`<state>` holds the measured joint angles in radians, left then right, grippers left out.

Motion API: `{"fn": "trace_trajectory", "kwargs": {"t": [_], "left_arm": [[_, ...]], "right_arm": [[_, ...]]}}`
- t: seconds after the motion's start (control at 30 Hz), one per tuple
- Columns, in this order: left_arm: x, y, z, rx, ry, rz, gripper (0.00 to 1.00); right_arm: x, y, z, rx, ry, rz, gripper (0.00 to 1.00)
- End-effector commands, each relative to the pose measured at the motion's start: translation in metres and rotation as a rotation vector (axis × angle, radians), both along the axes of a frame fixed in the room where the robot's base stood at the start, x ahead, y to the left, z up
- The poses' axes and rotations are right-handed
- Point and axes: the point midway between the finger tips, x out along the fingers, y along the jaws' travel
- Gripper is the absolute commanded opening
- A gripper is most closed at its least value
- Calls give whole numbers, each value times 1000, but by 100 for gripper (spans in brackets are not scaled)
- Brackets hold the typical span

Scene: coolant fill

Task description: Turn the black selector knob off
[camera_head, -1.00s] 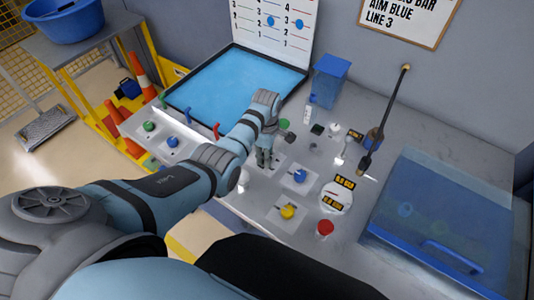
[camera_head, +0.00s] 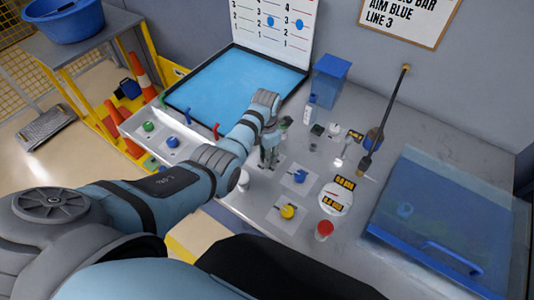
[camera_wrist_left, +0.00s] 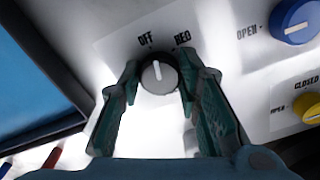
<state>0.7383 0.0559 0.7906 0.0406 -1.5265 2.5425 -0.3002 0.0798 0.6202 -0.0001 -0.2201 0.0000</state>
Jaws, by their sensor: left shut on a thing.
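The black selector knob (camera_wrist_left: 158,76), with a grey face and a white pointer line, sits between the fingers in the left wrist view. Its pointer aims up and slightly left, nearer the OFF label (camera_wrist_left: 146,41) than the REC label (camera_wrist_left: 182,37). My left gripper (camera_wrist_left: 158,72) has one finger on each side of the knob and is shut on it. In the head view my left gripper (camera_head: 269,156) reaches down to the panel and hides the knob. My right gripper is not in view.
A blue knob (camera_head: 300,176), a yellow knob (camera_head: 288,211) and a red-topped part (camera_head: 324,230) are on the panel to the right. A blue-filled tray (camera_head: 225,85) lies behind. A blue transparent cover (camera_head: 445,225) stands at right; a dark rod (camera_head: 385,120) leans near the wall.

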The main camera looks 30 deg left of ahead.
Motion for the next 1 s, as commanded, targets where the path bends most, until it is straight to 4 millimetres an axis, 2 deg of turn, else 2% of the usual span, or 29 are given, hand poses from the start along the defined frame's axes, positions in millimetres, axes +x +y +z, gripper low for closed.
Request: {"fn": "trace_trajectory", "kwargs": {"t": [0.4, 0.97, 1.0], "left_arm": [[-4, 0, -3, 1, 11, 210, 3], [-5, -1, -4, 0, 16, 240, 3], [-5, -1, -4, 0, 16, 240, 37]], "right_arm": [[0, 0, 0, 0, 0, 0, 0], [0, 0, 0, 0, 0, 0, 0], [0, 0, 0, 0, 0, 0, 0]]}}
